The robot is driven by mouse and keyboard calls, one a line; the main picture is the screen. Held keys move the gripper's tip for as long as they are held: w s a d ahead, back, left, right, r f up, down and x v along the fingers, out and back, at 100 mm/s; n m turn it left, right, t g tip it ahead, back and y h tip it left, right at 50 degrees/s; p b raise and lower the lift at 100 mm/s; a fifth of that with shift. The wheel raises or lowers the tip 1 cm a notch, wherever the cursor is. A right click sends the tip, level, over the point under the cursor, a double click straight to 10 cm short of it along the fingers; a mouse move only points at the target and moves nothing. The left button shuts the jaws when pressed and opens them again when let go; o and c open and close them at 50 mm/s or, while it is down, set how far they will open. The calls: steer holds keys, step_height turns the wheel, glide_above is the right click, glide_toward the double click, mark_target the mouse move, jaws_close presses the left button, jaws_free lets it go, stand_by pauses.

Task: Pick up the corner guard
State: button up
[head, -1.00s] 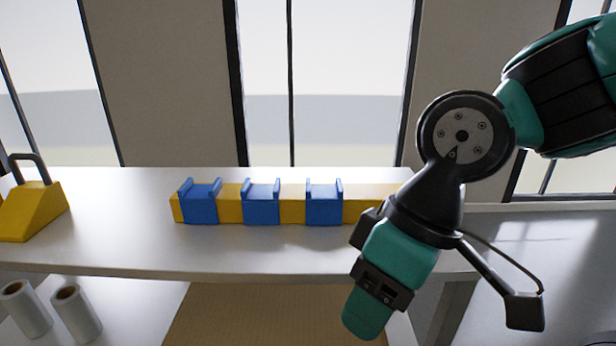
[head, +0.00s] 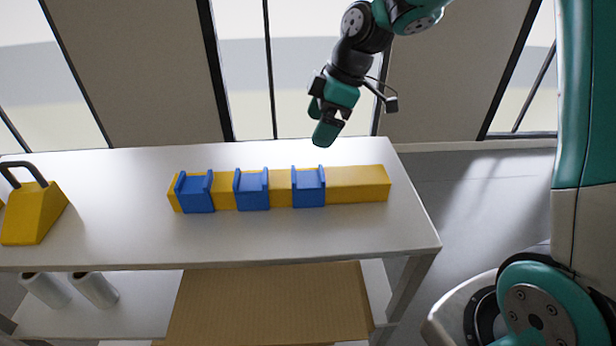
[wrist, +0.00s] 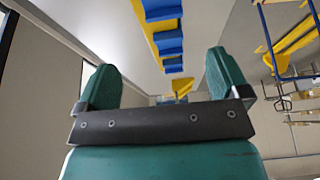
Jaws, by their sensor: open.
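Three blue corner guards sit over a long yellow bar (head: 358,184) on the white tabletop: the left one (head: 196,193), the middle one (head: 252,190) and the right one (head: 309,188). Each is a U-shaped piece with raised side edges. My gripper (head: 321,118) is raised above the table's back edge, apart from the guards, with its green fingers pointing down. In the wrist view, the fingers (wrist: 164,80) are spread with nothing between them. The blue guards (wrist: 168,43) on the bar appear beyond them, near the top.
A yellow wedge-shaped block with a dark handle (head: 36,212) stands at the table's left. White rolls (head: 95,289) and a brown board (head: 270,305) are on the shelf below. The white tabletop (head: 110,215) is clear in front of the bar. A rack with yellow pieces shows in the wrist view (wrist: 296,38).

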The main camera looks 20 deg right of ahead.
steer(key=p, duration=0.2)
glide_toward(299, 179)
steer(key=shift+w+a+f, duration=0.45)
steer(key=shift+a+f, duration=0.4)
steer(key=shift+s+p+x, duration=0.15)
steer(key=shift+p+x, duration=0.45)
steer(key=shift+x, duration=0.7)
steer(key=shift+s+p+x, duration=0.15)
steer(key=shift+p+x, duration=0.45)
steer(key=shift+x, duration=0.7)
steer(key=shift+w, duration=0.1)
steer(key=c, duration=1)
